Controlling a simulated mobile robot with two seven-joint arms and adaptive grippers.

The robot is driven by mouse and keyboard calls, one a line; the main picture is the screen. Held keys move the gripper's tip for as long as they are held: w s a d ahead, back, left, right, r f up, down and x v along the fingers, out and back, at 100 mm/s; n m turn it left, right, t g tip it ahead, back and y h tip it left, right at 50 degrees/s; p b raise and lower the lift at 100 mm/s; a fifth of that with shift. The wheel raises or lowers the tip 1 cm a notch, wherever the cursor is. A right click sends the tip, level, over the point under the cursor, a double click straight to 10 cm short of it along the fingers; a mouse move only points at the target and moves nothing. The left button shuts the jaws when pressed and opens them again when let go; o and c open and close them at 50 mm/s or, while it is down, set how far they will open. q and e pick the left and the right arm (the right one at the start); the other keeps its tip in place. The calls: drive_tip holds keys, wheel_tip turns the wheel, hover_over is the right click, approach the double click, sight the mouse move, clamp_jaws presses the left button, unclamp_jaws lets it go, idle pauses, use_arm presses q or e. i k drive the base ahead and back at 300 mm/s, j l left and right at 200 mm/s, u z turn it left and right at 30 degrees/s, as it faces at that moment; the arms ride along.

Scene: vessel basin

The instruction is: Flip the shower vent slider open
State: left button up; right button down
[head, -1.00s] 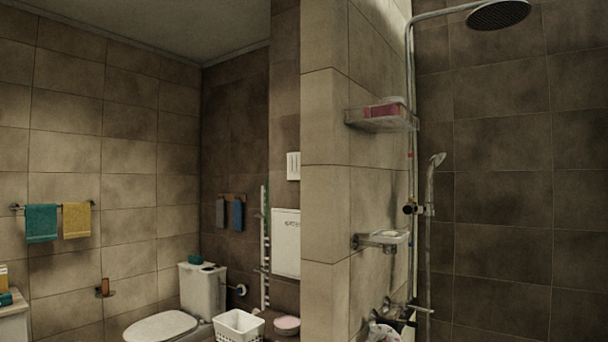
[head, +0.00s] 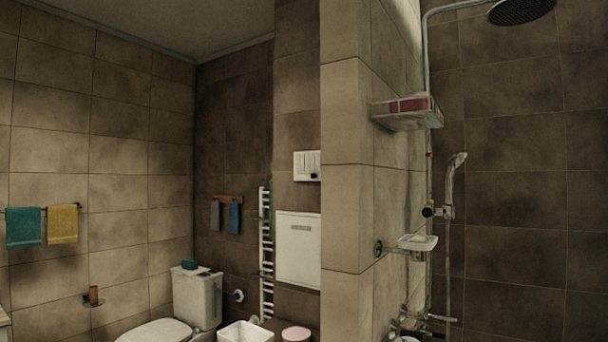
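A small white wall plate (head: 307,165) with dark upright marks, which looks like the vent, is on the dark tiled wall above a white panel (head: 298,248). The edge of the jutting light tiled wall comes right up to its right side. It is too small to tell the slider's position. Neither of my grippers is in view.
The jutting tiled wall (head: 345,200) separates the toilet side from the shower. A toilet (head: 195,300), white basket (head: 245,331), pink-lidded container (head: 295,334) and towel radiator (head: 265,250) stand left of it. Shower shelves (head: 407,113) project on its right.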

sight(313, 176)
drive_tip(key=i+j+z, duration=0.1)
drive_tip(key=j, duration=0.3)
drive_tip(key=i+j, duration=0.35)
drive_tip(key=i+j+z, duration=0.15)
drive_tip(key=j, duration=0.4)
drive_tip(key=i+j, duration=0.25)
drive_tip(key=j, duration=0.2)
drive_tip(key=i+j+z, duration=0.15)
drive_tip(key=j, duration=0.3)
drive_tip(key=i+j, duration=0.2)
drive_tip(key=j, duration=0.3)
drive_tip(key=i+j+z, duration=0.15)
drive_tip(key=j, duration=0.3)
drive_tip(key=i+j, duration=0.15)
drive_tip(key=j, duration=0.35)
drive_tip(key=z, duration=0.05)
